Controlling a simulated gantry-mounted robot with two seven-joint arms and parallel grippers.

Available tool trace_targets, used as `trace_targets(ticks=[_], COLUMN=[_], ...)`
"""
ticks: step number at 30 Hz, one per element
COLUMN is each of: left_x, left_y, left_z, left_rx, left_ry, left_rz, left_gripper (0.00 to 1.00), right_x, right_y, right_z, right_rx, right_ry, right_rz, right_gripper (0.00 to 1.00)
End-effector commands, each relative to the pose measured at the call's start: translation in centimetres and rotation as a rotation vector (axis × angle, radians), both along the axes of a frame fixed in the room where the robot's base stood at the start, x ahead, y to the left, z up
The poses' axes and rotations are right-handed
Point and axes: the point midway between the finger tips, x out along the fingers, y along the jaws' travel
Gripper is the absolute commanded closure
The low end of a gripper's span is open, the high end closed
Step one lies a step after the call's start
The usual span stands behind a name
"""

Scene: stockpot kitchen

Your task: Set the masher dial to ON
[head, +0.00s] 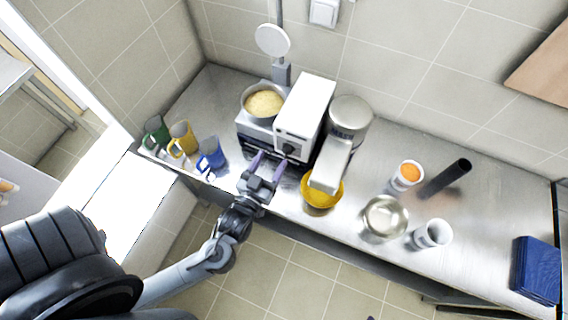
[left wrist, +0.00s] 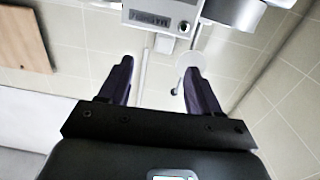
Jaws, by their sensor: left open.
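The masher (head: 308,100) is a white box-shaped machine at the back of the steel counter. Its dark dial (head: 290,148) is on the front face. In the left wrist view the masher's front (left wrist: 150,14) is at the top edge with its label upside down, and a small dark round dial (left wrist: 184,27) beside the label. The dial's setting is too small to read. My left gripper (head: 269,163) is open and empty, in front of the masher and apart from the dial. Its two purple fingers also show in the left wrist view (left wrist: 157,68). My right gripper is not in view.
A pot of yellow food (head: 264,103) is left of the masher. A silver dispenser (head: 349,115) stands right of it, above a yellow bowl (head: 322,198). Mugs (head: 183,139) stand at left. A metal bowl (head: 385,218), cups and a dark cylinder (head: 445,179) stand at right.

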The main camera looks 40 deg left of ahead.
Motion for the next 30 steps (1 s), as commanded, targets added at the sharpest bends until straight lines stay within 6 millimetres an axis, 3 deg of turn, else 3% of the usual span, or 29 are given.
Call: trace_targets(ticks=[1, 6, 8, 17, 30], left_x=[-0.4, -1.1, -1.2, -0.3, 5.9], left_y=[0.0, -0.4, -0.7, -0.6, 1.6], left_z=[-3.6, -8.8, -9.8, -10.8, -10.6], left_rx=[0.019, 0.034, 0.033, 0.031, 0.032], left_ry=[-0.025, -0.011, -0.007, -0.007, -0.009], left_rz=[0.018, 0.034, 0.029, 0.025, 0.025], left_gripper=[0.37, 0.37, 0.37, 0.37, 0.37], right_x=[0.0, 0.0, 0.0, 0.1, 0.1], right_y=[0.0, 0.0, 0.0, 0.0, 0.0], right_z=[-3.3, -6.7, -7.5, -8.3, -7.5], right_rx=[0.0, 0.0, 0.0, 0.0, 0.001], right_ry=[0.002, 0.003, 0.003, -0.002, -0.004], right_rz=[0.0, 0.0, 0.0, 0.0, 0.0], right_gripper=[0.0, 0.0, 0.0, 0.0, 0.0])
